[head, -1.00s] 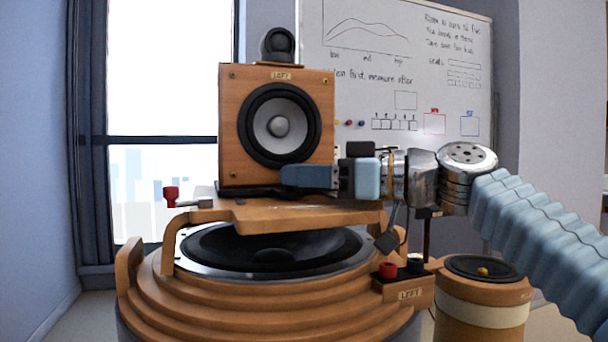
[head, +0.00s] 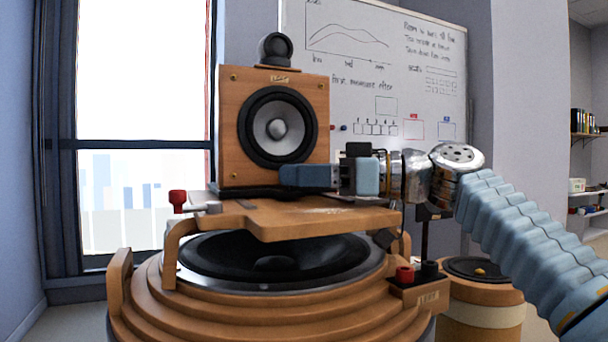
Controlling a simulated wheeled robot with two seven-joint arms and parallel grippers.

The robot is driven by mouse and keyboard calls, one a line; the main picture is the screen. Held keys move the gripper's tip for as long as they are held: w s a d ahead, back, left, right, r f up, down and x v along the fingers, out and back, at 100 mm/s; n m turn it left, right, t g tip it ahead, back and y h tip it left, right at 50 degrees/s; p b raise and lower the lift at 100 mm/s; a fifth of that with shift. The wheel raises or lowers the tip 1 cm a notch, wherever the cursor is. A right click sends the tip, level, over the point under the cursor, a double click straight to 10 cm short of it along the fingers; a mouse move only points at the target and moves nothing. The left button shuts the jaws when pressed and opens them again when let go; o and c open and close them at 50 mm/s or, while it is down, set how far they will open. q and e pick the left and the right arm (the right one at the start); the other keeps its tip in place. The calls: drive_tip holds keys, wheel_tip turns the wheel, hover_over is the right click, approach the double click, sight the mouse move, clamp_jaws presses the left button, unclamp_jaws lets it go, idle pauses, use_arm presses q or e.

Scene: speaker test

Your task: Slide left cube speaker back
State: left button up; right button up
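The left cube speaker (head: 232,125) is a wooden box with a black-ringed round cone and a small black tweeter (head: 276,48) on top. It stands upright on a dark pad on a wooden shelf (head: 285,223) above a large round woofer (head: 272,258). My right gripper (head: 290,176) reaches in from the right, its dark fingers in front of the lower right of the speaker's face. Whether they touch the face, and whether the fingers are apart or together, I cannot tell. My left gripper is out of view.
A red-knobbed lever (head: 178,199) is at the shelf's left end. A terminal block with a red post (head: 404,275) sits at the lower right, beside a round wooden drum (head: 482,308). A whiteboard (head: 400,75) stands behind, and a window (head: 143,70) is at left.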

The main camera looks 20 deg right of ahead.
drive_tip(key=b+v, duration=0.2)
drive_tip(key=v, duration=1.1)
drive_tip(key=shift+s+d, duration=0.25)
drive_tip(key=shift+d, duration=0.05)
